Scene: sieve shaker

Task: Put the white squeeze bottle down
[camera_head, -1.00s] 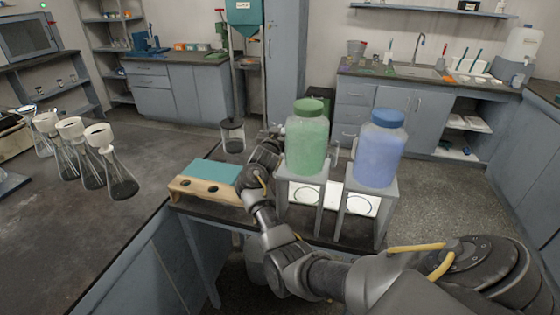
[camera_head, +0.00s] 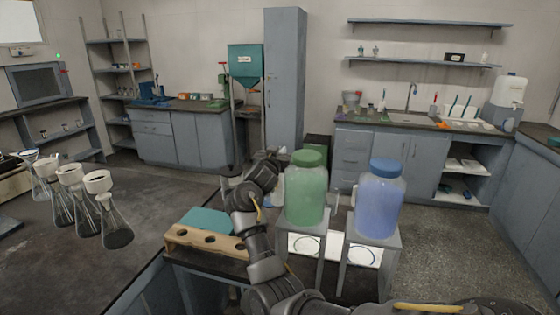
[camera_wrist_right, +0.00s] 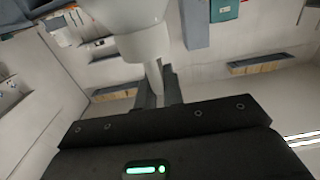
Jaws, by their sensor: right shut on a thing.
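The white squeeze bottle (camera_wrist_right: 140,42) fills the top of the right wrist view, its narrow end between my right fingers. My right gripper (camera_wrist_right: 158,88) is shut on that narrow part. In the head view the right gripper (camera_head: 279,157) is behind my wrist, just left of the green-lidded jar (camera_head: 306,195), and its fingers are hard to see. A pale patch beside my wrist there may be the bottle, but most of it is hidden. My left gripper is not in view.
A blue-lidded jar (camera_head: 380,200) stands on a grey stand right of the green one. White plates with rings lie behind the stands. A wooden holder with holes (camera_head: 208,241) and a teal block (camera_head: 205,219) lie left of my arm. Several flasks (camera_head: 115,225) stand at left.

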